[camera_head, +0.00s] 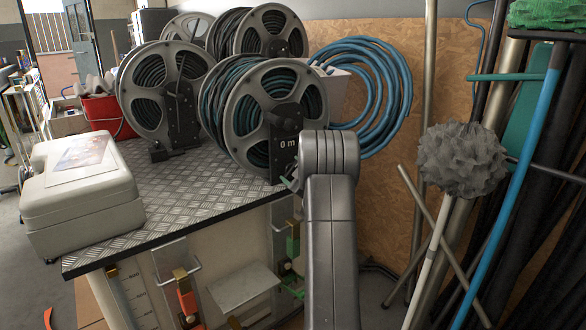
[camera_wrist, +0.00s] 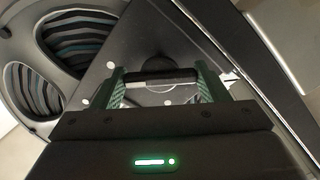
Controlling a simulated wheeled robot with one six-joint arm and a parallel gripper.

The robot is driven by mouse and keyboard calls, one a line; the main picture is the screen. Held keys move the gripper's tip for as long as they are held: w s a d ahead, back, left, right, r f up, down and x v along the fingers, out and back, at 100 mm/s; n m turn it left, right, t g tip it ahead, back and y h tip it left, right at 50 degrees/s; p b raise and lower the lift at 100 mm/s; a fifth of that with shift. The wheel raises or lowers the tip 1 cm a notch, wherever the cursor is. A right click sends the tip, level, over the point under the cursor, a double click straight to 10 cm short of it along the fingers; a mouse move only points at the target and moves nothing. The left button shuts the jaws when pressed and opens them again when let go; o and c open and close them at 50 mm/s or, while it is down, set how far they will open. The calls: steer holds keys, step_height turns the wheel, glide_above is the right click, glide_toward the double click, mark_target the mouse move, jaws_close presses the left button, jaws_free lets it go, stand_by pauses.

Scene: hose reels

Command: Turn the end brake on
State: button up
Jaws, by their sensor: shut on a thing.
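The end hose reel (camera_head: 275,100), a grey-spoked wheel wound with dark and teal hose, stands at the front right of the bench. Its black bracket (camera_head: 286,135) is marked "0 m". In the wrist view the same reel (camera_wrist: 45,60) fills the left side, with the bracket plate (camera_wrist: 235,55) across the middle. My gripper (camera_wrist: 160,78) is at this plate, its green-padded fingers on either side of a dark bar-like part, seemingly the brake (camera_wrist: 158,77). It is shut on that part. In the head view my arm hides most of the gripper and the brake.
Another reel (camera_head: 165,90) stands to the left and more reels (camera_head: 272,35) stand behind. A white case (camera_head: 80,195) sits on the bench's left end. A blue hose coil (camera_head: 385,85) hangs on the wall. A grey mop (camera_head: 460,160) and poles crowd the right.

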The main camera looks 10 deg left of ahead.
steer(key=m+p, duration=0.3)
steer(key=m, duration=0.2)
steer(key=shift+r+m, duration=0.1)
steer(key=shift+m, duration=0.2)
steer(key=shift+m+p, duration=0.95)
steer(key=shift+m, duration=0.75)
steer(key=o, duration=0.7)
steer(key=p+v, duration=0.1)
steer(key=v, duration=1.3)
steer(key=shift+w+a, duration=0.1)
